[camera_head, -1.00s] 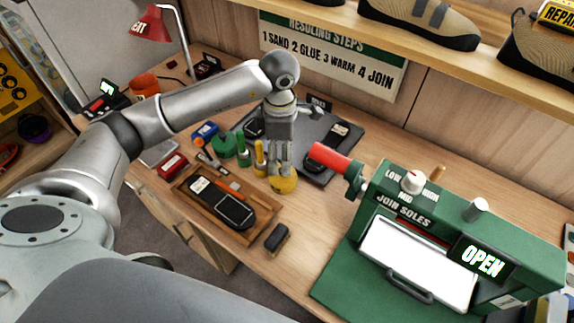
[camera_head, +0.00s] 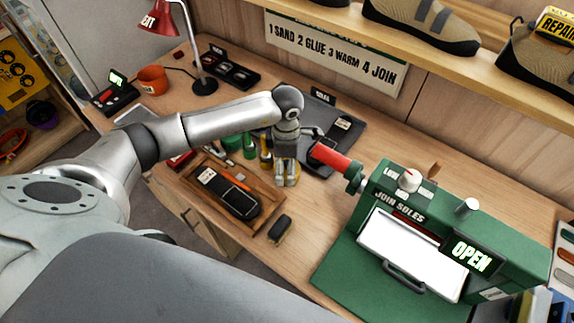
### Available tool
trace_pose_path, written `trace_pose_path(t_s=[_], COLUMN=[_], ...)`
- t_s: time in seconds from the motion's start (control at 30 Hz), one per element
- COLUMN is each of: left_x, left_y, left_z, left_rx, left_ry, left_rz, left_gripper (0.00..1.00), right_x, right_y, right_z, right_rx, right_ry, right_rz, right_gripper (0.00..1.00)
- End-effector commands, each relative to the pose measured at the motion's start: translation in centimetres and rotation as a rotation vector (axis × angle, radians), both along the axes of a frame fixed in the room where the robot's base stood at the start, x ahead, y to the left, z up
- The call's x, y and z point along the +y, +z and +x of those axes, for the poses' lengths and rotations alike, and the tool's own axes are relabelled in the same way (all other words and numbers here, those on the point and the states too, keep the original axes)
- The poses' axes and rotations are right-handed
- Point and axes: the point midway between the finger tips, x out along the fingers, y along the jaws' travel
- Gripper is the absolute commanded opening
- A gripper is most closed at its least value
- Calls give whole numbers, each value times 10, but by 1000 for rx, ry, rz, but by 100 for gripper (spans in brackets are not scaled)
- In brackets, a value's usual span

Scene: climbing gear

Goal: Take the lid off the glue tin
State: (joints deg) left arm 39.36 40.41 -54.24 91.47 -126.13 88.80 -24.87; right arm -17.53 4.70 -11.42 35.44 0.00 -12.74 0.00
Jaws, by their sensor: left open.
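The yellow glue tin (camera_head: 288,174) stands on the bench to the right of the wooden tray, mostly hidden by my left gripper. My left gripper (camera_head: 287,182) points down over the tin, with its fingers open and overlapping the tin in the picture. I cannot tell whether the fingers touch it. The tin's lid is hidden behind the gripper. My right gripper is not in view.
A wooden tray (camera_head: 262,222) holding a dark sole lies in front. A green press (camera_head: 385,262) with a red-handled lever is at right. A dark mat (camera_head: 318,112) lies behind.

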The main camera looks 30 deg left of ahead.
Motion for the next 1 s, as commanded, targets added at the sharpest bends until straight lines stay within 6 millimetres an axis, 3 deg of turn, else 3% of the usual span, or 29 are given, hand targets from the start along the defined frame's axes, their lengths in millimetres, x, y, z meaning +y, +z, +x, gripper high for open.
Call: trace_pose_path(t_s=[0.07, 0.3, 0.6, 1.0], left_x=[0, 0, 1, 2], left_y=[0, 0, 0, -3], left_z=[0, 0, 0, 0], left_rx=[0, 0, 0, 0], left_ry=[0, 1, 1, 3], left_rz=[0, 0, 1, 4], left_gripper=[84, 53, 44, 21], right_x=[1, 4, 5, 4], right_y=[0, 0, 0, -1], right_z=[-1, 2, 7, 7], right_rx=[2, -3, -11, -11], right_ry=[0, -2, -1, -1], right_rz=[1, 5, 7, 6], right_gripper=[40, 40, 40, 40])
